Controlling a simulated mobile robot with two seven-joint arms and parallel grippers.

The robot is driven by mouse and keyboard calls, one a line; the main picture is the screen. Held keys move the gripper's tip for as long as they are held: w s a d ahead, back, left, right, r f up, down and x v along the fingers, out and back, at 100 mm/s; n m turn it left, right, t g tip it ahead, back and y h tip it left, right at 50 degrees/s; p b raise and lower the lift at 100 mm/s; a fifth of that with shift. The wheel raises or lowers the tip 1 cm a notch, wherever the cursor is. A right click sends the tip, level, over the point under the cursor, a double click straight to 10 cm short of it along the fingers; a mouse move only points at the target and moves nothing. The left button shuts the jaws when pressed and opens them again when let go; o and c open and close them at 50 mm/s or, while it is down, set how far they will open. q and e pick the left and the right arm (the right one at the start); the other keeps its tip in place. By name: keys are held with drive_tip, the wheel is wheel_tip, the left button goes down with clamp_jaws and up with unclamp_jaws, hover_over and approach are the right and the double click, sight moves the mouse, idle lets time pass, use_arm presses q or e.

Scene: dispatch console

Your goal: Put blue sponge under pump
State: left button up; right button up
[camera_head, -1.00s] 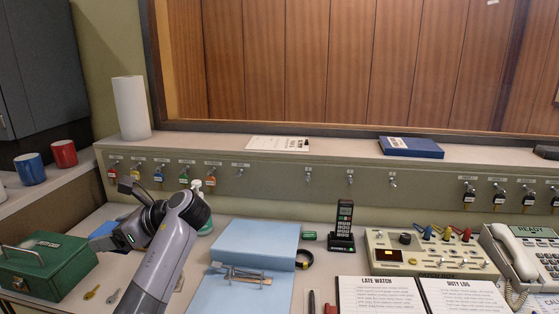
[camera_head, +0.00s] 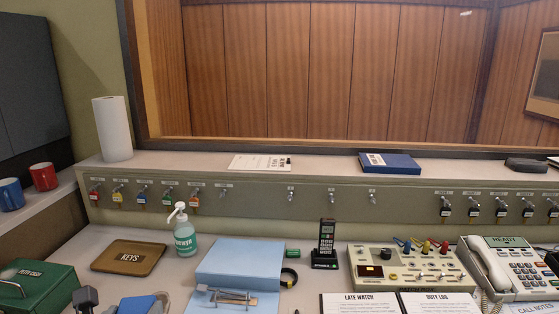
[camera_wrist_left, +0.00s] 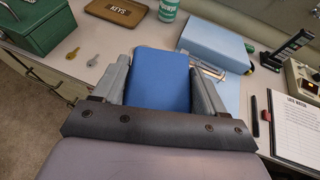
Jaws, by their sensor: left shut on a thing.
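The blue sponge (camera_head: 137,304) shows at the bottom left edge of the head view, partly cut off. In the left wrist view the sponge (camera_wrist_left: 161,80) is a flat blue block between the two grey fingers. My left gripper (camera_head: 125,303) is shut on it, above the desk's front part. The pump (camera_head: 184,240) is a teal bottle with a white pump top, standing upright on the desk beyond the gripper. Only its lower part (camera_wrist_left: 169,9) shows at the top of the left wrist view. My right gripper is not in view.
A brown KEYS tray (camera_head: 128,258) lies left of the pump, and a light blue box (camera_head: 240,262) stands to its right. A green cash box (camera_head: 38,287) is at the far left. Bare desk lies in front of the pump.

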use_arm(q)
drive_tip(key=s+d+m+h, duration=0.1)
drive_tip(key=s+d, duration=0.1)
drive_tip(key=s+d+m+h, duration=0.1)
drive_tip(key=s+d, duration=0.1)
drive_tip(key=shift+s+f+h, duration=0.1)
drive_tip(key=shift+f+h, duration=0.05)
drive_tip(key=shift+h, duration=0.25)
drive_tip(key=shift+d, duration=0.1)
drive_tip(key=shift+m, duration=0.3)
idle(0.3)
